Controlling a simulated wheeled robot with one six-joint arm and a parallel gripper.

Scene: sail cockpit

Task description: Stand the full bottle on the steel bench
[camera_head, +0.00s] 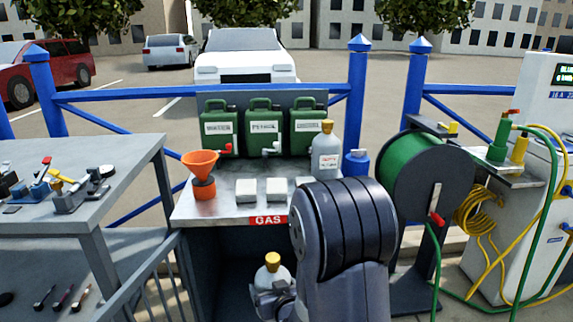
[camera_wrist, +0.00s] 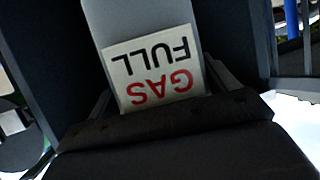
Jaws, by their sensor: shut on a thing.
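The full bottle (camera_head: 272,272) is grey-white with a yellow cap. It is upright in the dark space below the steel bench (camera_head: 240,207). In the wrist view its grey body (camera_wrist: 135,20) fills the space between the fingers, and its label (camera_wrist: 155,68) reads GAS FULL, upside down. My gripper (camera_head: 274,298) is shut on it. My arm hides part of the gripper, and the bottle's base is hidden. A similar grey bottle (camera_head: 325,158) with a yellow cap stands on the bench top at the right; its label is too small to read surely.
On the bench stand an orange funnel (camera_head: 202,165) and small pale blocks (camera_head: 247,189). Green cans (camera_head: 265,128) stand behind. A grey table (camera_head: 120,160) with tools is at left, a railing (camera_head: 140,275) below it. A green hose reel (camera_head: 425,180) stands at right.

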